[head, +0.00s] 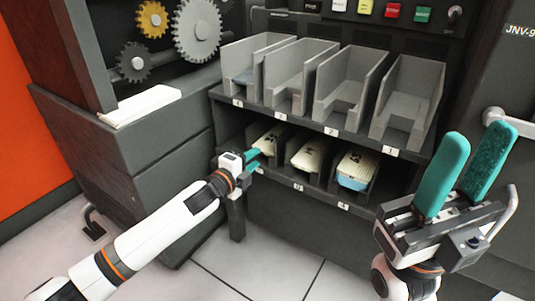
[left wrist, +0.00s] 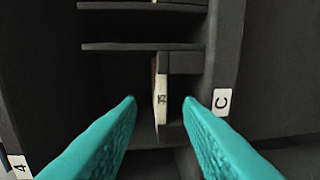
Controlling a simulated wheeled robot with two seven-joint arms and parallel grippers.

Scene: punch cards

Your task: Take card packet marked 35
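The card packet marked 35 (left wrist: 161,95) is seen edge-on in the left wrist view, pale, in a dark slot. In the head view, the leftmost pale packet (head: 268,138) on the lower shelf is right by my left gripper (head: 253,157); its mark is too small to read there. The left gripper is open, its teal fingers (left wrist: 162,100) on either side of packet 35 with gaps, not visibly touching it. My right gripper (head: 476,150) is open and empty, raised at the right, away from the shelves.
Two more packets lie on the lower shelf, one pale (head: 308,158) and one with a blue lower part (head: 356,169). Several grey bins (head: 408,98) stand on the upper shelf. Slot dividers and the upper shelf edge (head: 310,122) closely surround my left gripper. Gears (head: 197,30) are at upper left.

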